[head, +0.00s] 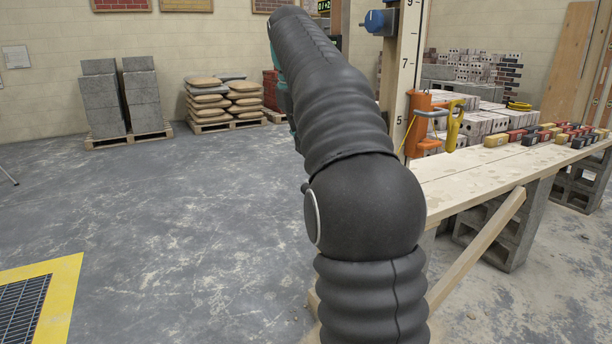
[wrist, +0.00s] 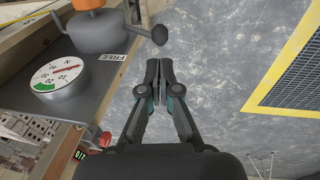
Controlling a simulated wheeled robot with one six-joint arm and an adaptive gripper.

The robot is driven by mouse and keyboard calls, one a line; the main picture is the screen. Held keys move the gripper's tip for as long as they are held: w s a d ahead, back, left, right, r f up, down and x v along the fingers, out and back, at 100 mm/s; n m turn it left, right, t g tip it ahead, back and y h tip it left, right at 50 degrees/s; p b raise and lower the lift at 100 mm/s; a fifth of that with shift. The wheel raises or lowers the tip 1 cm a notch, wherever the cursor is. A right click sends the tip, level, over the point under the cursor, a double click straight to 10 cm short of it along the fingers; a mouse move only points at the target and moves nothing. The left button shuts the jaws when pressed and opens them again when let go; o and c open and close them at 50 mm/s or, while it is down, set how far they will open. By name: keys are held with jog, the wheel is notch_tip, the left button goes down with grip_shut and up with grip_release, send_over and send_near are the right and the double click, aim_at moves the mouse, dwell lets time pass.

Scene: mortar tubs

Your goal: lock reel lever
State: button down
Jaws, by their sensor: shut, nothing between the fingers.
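In the wrist view, a grey rounded reel body (wrist: 98,32) with an orange part on top sits on a grey panel at the upper left. A dark lever (wrist: 147,30) with a round knob points right from it, past the panel's edge. In the head view my arm hides the gripper, and I cannot pick out the lever.
A round dial gauge (wrist: 58,76) and a red knob (wrist: 104,139) are left of my gripper. In the head view, a plank bench (head: 480,172) stands right, with an orange tool (head: 420,125) by the numbered post (head: 404,60). Open grey floor (head: 190,210) lies left.

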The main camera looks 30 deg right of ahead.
jog(key=f, duration=0.2)
jog(key=d+f+b, duration=0.1)
jog(key=f, duration=0.2)
jog(key=w+f+b, duration=0.1)
jog(key=f, duration=0.2)
jog(key=shift+d+f, duration=0.1)
jog(key=shift+d, duration=0.05)
jog(key=shift+s+f, duration=0.1)
jog(key=shift+f, duration=0.05)
